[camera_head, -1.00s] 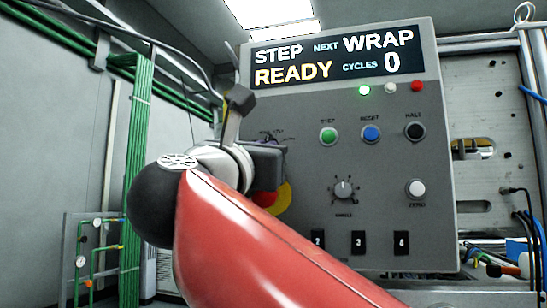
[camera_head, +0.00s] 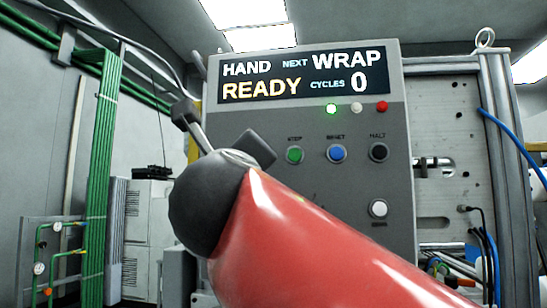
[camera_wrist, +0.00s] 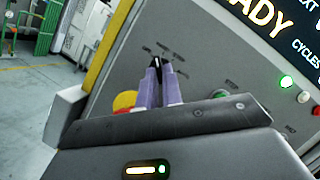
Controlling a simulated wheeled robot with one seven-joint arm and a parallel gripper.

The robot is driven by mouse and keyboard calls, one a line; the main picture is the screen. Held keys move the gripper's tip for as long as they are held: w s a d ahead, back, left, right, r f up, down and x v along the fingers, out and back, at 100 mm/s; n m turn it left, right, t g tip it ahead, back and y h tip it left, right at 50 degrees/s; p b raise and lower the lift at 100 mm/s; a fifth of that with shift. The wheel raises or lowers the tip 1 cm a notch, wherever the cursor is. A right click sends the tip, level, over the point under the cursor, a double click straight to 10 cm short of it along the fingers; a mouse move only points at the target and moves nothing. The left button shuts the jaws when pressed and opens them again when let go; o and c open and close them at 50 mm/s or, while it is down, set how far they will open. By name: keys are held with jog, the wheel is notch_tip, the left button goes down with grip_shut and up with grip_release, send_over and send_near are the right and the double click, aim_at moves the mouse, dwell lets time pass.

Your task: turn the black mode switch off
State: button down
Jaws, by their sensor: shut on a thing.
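The black mode switch (camera_wrist: 158,60) is on the grey panel in the wrist view, with small labels around it, too blurred to read. My gripper (camera_wrist: 161,66) has its two purple-grey fingers pointing at the panel, close together and shut on the switch. The fingertips cover most of the knob, so its exact pointing direction is hard to tell. In the head view my arm hides the switch and the fingers. The panel display (camera_head: 302,76) reads HAND, NEXT WRAP, READY, CYCLES 0.
A green (camera_head: 295,155), a blue (camera_head: 337,153) and a black button (camera_head: 379,152) sit right of my arm, with a white button (camera_head: 378,208) below. A red and yellow button (camera_wrist: 125,101) lies left of my fingers. A green lamp (camera_head: 332,109) is lit.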

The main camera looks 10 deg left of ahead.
jog(key=shift+d+r+n+g+y, duration=0.1)
jog(key=shift+n+g+y, duration=0.25)
jog(key=shift+n, duration=0.95)
jog(key=shift+d+r+n+g+y, duration=0.15)
jog(key=shift+n+g, duration=0.4)
jog(key=shift+n, duration=0.75)
jog(key=shift+a, duration=0.1)
jog(key=c, duration=1.6)
grip_release()
jog(key=shift+o, duration=0.2)
jog(key=shift+f, duration=0.1)
